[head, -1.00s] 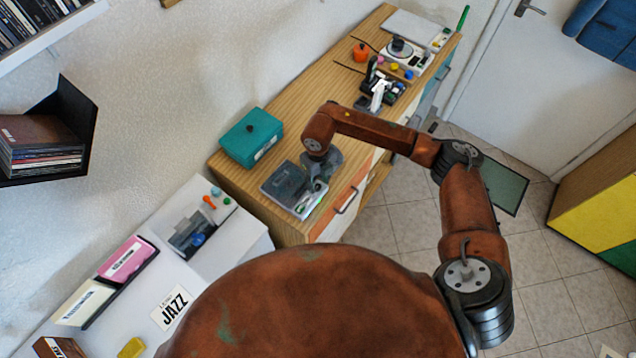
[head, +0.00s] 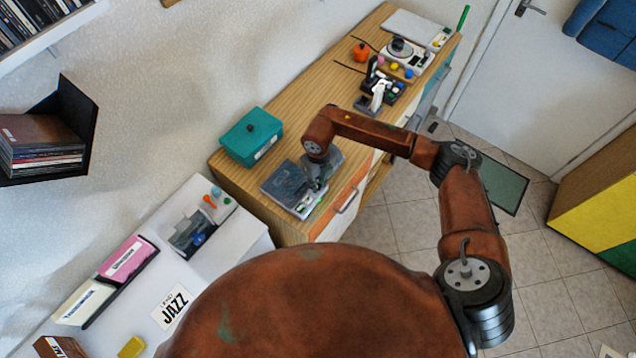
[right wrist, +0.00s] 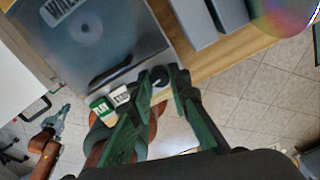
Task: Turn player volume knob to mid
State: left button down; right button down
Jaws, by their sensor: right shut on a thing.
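The player (head: 283,187) is a flat grey box with a see-through lid, on the near end of the wooden cabinet. In the right wrist view the player (right wrist: 105,48) fills the upper left. Its green PLAY button (right wrist: 101,106) and a white button (right wrist: 120,95) sit along its front edge. The round black volume knob (right wrist: 159,77) is beside them. My right gripper (right wrist: 162,84) is shut on the knob, one finger on each side; it also shows in the head view (head: 317,183). My left gripper (right wrist: 61,113) shows small at the lower left, its fingers unclear.
A teal box (head: 251,137) stands behind the player on the cabinet (head: 305,110). Other devices, including a turntable (head: 404,52), stand farther along it. A white table (head: 222,250) with a JAZZ sleeve (head: 171,307) is at the lower left. Tiled floor lies right of the cabinet.

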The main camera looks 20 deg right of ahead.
jog(key=shift+m, duration=0.4)
jog(key=m, duration=0.4)
jog(key=shift+m+p, duration=0.3)
jog(key=shift+m, duration=0.1)
jog(key=m+p, duration=0.1)
jog(key=m, duration=0.4)
jog(key=shift+r, duration=0.1)
jog(key=m+p, duration=0.1)
jog(key=m, duration=0.4)
jog(key=shift+p, duration=0.4)
jog(key=shift+m+p, duration=0.8)
jog(key=shift+m, duration=1.2)
jog(key=c, duration=1.8)
grip_release()
